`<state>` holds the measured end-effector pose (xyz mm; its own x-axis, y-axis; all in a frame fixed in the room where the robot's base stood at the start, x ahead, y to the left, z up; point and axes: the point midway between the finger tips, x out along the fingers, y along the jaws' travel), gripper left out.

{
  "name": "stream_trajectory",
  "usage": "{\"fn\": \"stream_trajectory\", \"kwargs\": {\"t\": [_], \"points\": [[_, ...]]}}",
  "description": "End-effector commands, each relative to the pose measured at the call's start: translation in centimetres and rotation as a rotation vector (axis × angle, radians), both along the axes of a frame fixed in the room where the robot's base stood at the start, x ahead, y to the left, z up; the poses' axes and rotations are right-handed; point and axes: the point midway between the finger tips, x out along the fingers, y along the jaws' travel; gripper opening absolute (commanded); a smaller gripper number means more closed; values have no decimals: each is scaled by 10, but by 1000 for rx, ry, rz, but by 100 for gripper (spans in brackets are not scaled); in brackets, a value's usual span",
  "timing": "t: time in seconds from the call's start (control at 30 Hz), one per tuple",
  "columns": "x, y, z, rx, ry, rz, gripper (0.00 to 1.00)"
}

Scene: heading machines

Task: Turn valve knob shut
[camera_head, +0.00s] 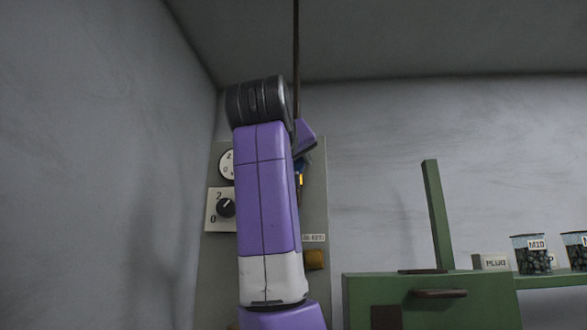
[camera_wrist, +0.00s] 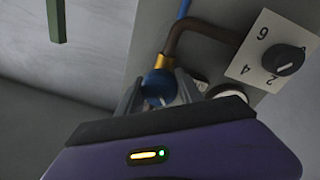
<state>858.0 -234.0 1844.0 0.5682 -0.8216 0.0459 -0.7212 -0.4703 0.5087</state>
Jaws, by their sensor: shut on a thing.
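The valve knob (camera_wrist: 157,84) is a round blue knob below a brass collar (camera_wrist: 163,61) on a bent brown pipe (camera_wrist: 190,30), in the wrist view. My gripper (camera_wrist: 158,92) has its two grey fingers on either side of the knob and is shut on it. The knob's lower part is hidden by my gripper body. In the head view my purple arm covers most of the gripper and the knob.
A grey panel (camera_head: 317,200) carries a black rotary switch (camera_head: 226,208), a round dial (camera_head: 226,165) and a brownish-yellow part (camera_head: 315,260). The switch also shows in the wrist view (camera_wrist: 285,60), close to the pipe. A green machine (camera_head: 430,305) and a labelled jar (camera_head: 532,257) stand right.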

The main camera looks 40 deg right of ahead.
Motion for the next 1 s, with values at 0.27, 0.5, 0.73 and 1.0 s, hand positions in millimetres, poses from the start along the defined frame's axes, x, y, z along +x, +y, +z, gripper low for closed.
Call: {"fn": "stream_trajectory", "kwargs": {"t": [0.27, 0.5, 0.73, 1.0], "points": [[-1, 0, 0, -165, 206, -1, 2], [-1, 0, 1, -304, 382, -1, 2], [-1, 0, 1, -418, 531, 0, 2], [-1, 1, 2, -511, 647, 0, 2]]}}
